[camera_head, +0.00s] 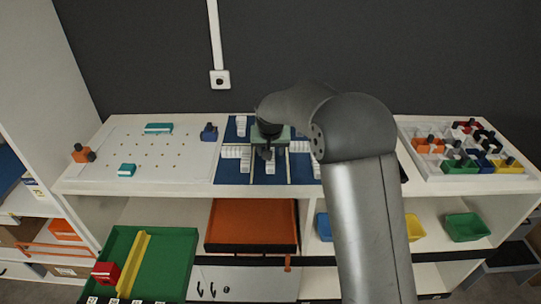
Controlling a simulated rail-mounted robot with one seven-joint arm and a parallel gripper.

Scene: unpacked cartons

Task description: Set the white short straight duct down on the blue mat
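The blue mat (226,172) lies on the white worktop in the middle. Several white pieces are on it: one upright at the back (241,125), one ribbed piece to the left (232,152) and one to the right (300,147). I cannot tell which of them is the short straight duct. Two pale strips run front to back across the mat. My gripper (268,152) is over the middle of the mat, pointing down beside a grey-green block (283,135). Its fingers are small and dark, so I cannot tell whether they hold anything. My arm hides the mat's right part.
A white peg board (155,175) with teal, orange and blue pieces is on the left. A white compartment tray (418,160) with coloured parts is on the right. Below are a green tray (172,265), an orange tray (250,225) and small bins (466,227).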

